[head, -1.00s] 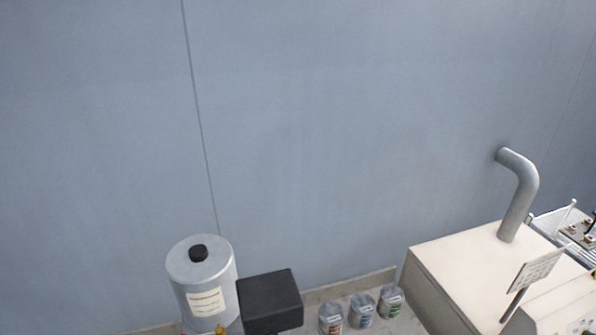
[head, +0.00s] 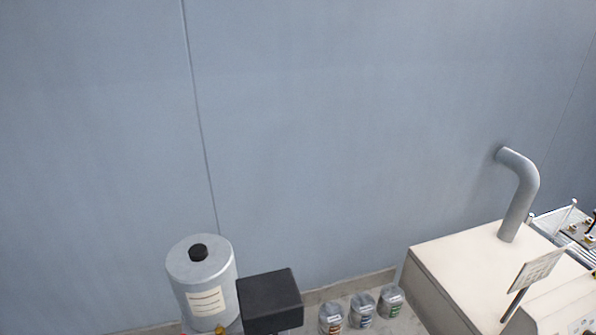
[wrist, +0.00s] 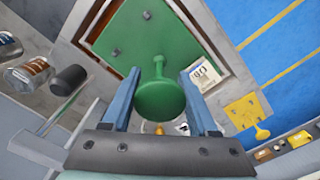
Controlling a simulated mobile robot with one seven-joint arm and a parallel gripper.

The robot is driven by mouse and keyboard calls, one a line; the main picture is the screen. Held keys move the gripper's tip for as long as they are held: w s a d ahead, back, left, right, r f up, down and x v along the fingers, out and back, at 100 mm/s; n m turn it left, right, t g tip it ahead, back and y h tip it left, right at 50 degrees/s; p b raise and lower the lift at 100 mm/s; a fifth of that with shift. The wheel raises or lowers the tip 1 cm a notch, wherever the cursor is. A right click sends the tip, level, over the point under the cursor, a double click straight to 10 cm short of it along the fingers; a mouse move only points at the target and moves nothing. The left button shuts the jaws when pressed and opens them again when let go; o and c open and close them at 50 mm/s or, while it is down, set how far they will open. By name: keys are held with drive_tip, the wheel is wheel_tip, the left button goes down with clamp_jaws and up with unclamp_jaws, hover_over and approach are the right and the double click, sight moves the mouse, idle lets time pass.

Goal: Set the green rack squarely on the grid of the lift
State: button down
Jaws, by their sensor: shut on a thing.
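In the wrist view a flat green square plate (wrist: 130,40) with small grey bolts lies inside a pale and brown rimmed opening. A green stem with a round green knob (wrist: 160,100) stands up from it toward the camera. My gripper (wrist: 161,88) has its two blue fingers on either side of this knob, shut on it. I cannot tell whether this green piece is the rack. The lift's grid is not clearly visible. My gripper does not show in the head view. A metal frame with small brass-coloured parts (head: 575,228) is cut off at the head view's right edge.
A beige housing (head: 450,265) with a bent grey pipe (head: 520,190) and a sign (head: 538,268) stands at right. A silver canister (head: 200,280), a black box (head: 270,300) and three tins (head: 362,308) stand by the wall. A yellow piece (wrist: 243,110) lies at right in the wrist view.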

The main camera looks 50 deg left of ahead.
drive_tip(key=shift+f, duration=0.35)
drive_tip(key=shift+c, duration=0.4)
unclamp_jaws()
wheel_tip(320, 180, up, 12)
drive_tip(key=shift+f+b, duration=0.2)
drive_tip(key=shift+b, duration=0.55)
drive_tip(key=shift+r+p, duration=0.45)
drive_tip(key=shift+r, duration=0.25)
